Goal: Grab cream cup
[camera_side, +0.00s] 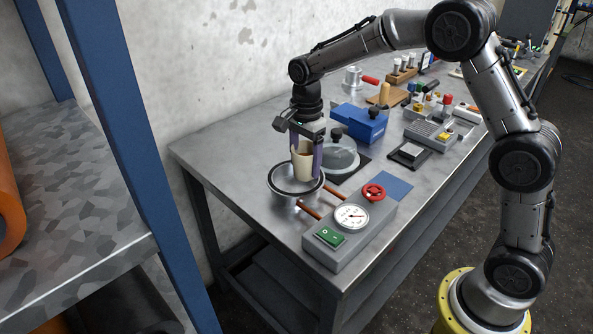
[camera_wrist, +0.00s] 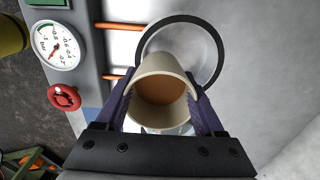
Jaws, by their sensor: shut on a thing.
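The cream cup (camera_side: 303,164) is held between the two purple fingers of my gripper (camera_side: 305,160) in the side view. It looks about upright there, above or at the round dark-rimmed drum (camera_side: 295,191); I cannot tell whether its base touches. In the wrist view the cup (camera_wrist: 160,92) sits between both fingers of my gripper (camera_wrist: 162,100), with its open mouth toward the camera and a brown-orange inside. The drum's dark ring (camera_wrist: 217,50) shows behind the cup, which hides part of it.
A grey control box (camera_side: 352,235) with gauge, green switch and red valve wheel (camera_side: 373,192) stands in front, joined to the drum by copper pipes (camera_side: 308,209). The table's left end (camera_side: 215,150) is clear.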

